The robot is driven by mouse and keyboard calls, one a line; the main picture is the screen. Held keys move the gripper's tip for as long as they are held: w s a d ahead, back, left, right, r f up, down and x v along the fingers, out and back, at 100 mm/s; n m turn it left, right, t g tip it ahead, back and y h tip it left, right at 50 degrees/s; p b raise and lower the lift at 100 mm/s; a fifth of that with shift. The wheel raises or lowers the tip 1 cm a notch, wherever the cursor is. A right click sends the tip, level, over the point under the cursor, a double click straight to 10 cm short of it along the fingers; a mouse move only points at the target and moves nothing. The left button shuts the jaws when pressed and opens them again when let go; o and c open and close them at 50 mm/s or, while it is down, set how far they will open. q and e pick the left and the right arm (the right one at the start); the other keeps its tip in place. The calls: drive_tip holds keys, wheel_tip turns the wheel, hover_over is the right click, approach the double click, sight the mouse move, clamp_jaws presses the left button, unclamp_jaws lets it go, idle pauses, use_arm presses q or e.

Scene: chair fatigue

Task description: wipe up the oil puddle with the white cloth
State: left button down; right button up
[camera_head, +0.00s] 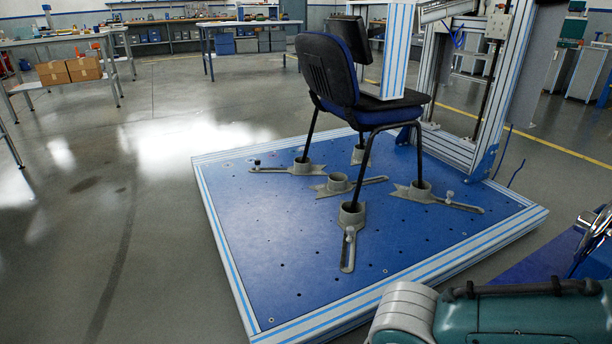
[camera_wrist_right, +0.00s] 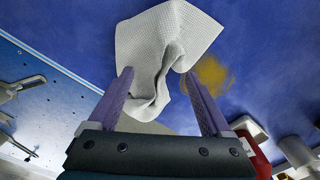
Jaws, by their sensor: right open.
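In the right wrist view, the white cloth (camera_wrist_right: 165,45) lies crumpled on a blue surface, with a raised fold extending between the fingers. My right gripper (camera_wrist_right: 159,76) is open, with its two purple-grey fingers either side of that fold. I cannot tell whether they touch it. The oil puddle (camera_wrist_right: 213,75) is a yellow-brown patch on the blue surface, just right of the cloth and beyond the right finger, which hides part of its near edge. Cloth and puddle do not show in the head view. My left gripper is not in view.
In the head view, a chair (camera_head: 345,80) stands on a blue test platform (camera_head: 262,225) with metal foot clamps. A blue surface (camera_head: 535,268) lies at the lower right, near a shiny metal part (camera_head: 590,235). In the wrist view, a red object (camera_wrist_right: 258,155) is close to the gripper.

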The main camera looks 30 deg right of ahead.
drive_tip(key=shift+o, duration=1.1)
